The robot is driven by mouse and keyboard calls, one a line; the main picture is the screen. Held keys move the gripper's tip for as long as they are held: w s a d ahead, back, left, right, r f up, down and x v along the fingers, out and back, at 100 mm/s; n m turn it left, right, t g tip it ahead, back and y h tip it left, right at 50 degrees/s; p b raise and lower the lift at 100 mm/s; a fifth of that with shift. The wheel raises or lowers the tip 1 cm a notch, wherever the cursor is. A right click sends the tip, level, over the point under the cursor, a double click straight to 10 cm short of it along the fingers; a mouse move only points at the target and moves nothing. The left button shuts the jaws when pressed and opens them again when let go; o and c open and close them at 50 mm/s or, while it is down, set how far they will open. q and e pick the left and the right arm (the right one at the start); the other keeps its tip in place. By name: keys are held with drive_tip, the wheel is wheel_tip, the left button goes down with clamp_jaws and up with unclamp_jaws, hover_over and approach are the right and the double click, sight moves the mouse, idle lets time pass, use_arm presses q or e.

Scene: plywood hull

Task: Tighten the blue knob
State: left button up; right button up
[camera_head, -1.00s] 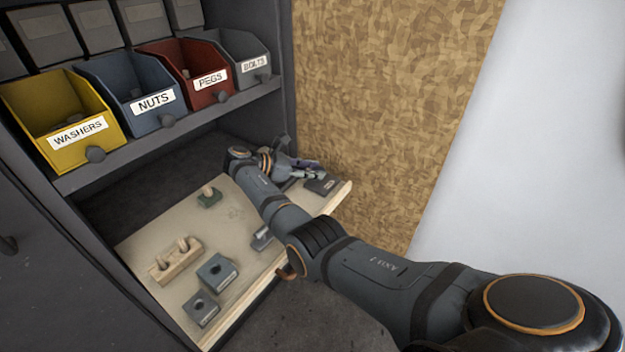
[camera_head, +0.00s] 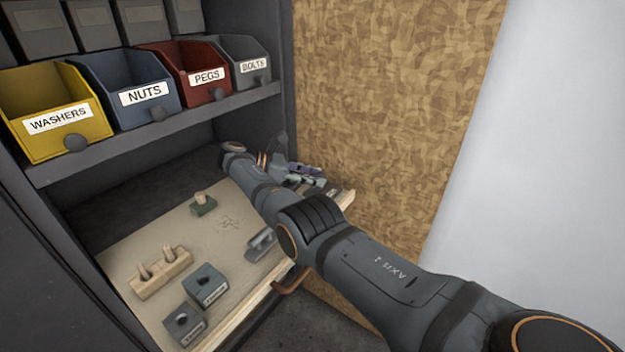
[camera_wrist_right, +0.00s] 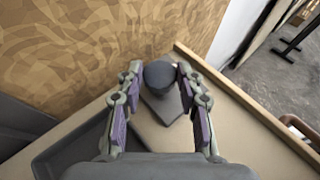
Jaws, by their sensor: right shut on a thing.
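A dark grey-blue round knob (camera_wrist_right: 159,74) sits on a dark block (camera_wrist_right: 166,106) in the right wrist view. My right gripper (camera_wrist_right: 155,72) has one finger on either side of the knob and is shut on it. In the head view, my right gripper (camera_head: 312,178) is over the dark block (camera_head: 331,190) at the board's far right corner. The gripper hides the knob there. My left gripper is out of view.
The wooden work board (camera_head: 225,235) carries a green block with a peg (camera_head: 203,204), a wooden two-peg block (camera_head: 160,272), two holed blocks (camera_head: 205,287) (camera_head: 184,324) and a grey part (camera_head: 261,245). Labelled bins (camera_head: 150,92) stand on the shelf above. A chipboard wall (camera_head: 390,100) is close behind.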

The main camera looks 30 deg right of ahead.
idle(0.3)
drive_tip(key=o, duration=1.2)
drive_tip(key=shift+c, duration=0.2)
